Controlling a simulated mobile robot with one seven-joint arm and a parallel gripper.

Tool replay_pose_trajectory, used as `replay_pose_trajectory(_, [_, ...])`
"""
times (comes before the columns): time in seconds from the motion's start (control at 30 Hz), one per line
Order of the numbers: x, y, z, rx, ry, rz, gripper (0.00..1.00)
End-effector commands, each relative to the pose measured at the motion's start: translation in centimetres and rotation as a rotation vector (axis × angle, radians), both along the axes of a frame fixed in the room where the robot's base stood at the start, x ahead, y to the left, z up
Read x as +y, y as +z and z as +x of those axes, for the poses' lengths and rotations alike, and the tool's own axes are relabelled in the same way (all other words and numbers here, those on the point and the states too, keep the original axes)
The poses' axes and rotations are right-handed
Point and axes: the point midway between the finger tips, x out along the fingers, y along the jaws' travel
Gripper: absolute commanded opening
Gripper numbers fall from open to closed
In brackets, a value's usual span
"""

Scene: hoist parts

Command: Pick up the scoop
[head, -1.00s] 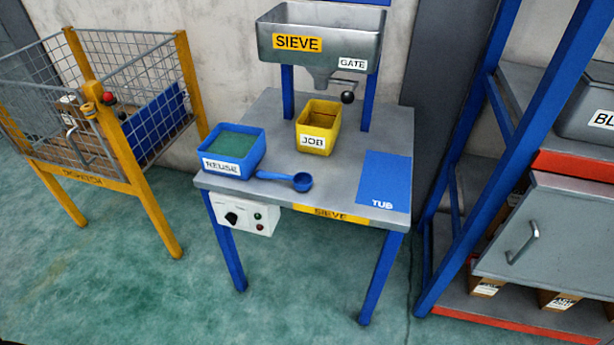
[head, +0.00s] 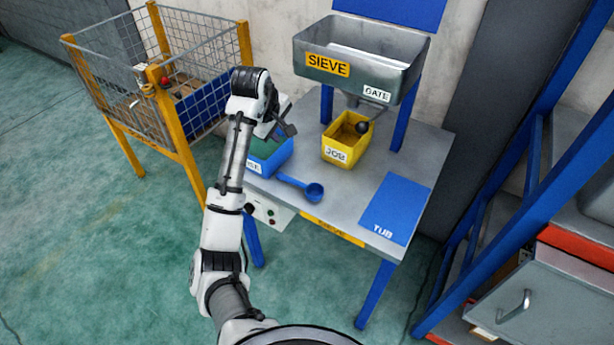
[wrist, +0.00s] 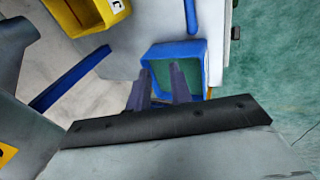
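The blue scoop (head: 302,186) lies on the grey sieve table, its round bowl toward the front right and its handle running back to the blue REUSE tub (head: 277,160). In the wrist view only part of the scoop's handle (wrist: 191,14) shows, at the top edge. My gripper (head: 287,130) is above the REUSE tub, apart from the scoop, and hides part of the tub. In the wrist view my gripper (wrist: 162,74) has its two fingers apart with nothing between them, over the tub (wrist: 204,52).
A yellow JOB tub (head: 338,153) stands under the sieve hopper (head: 318,75) and its gate. A blue TUB mat (head: 395,208) lies at the table's right. A wire cage (head: 205,75) stands at left, a blue-framed rack (head: 480,225) at right.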

Motion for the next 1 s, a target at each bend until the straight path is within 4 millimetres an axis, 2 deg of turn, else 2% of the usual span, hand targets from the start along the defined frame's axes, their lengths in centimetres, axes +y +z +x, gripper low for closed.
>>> replay_pose_trajectory(0.1, [-0.5,-2.1,-2.0,0.184,0.022,0.043,0.21])
replay_pose_trajectory(0.2, [-0.7,-3.4,-2.8,0.252,0.032,0.06,0.21])
replay_pose_trajectory(0.5, [-1.6,-9.5,-2.3,0.268,0.033,0.062,0.21])
replay_pose_trajectory(0.67, [-1.7,-11.2,-1.9,0.263,0.034,0.063,0.21])
replay_pose_trajectory(0.87, [-1.8,-12.1,-1.8,0.263,0.034,0.063,0.21])
replay_pose_trajectory(1.0, [-2.3,-13.8,-1.9,0.265,0.035,0.066,0.21])
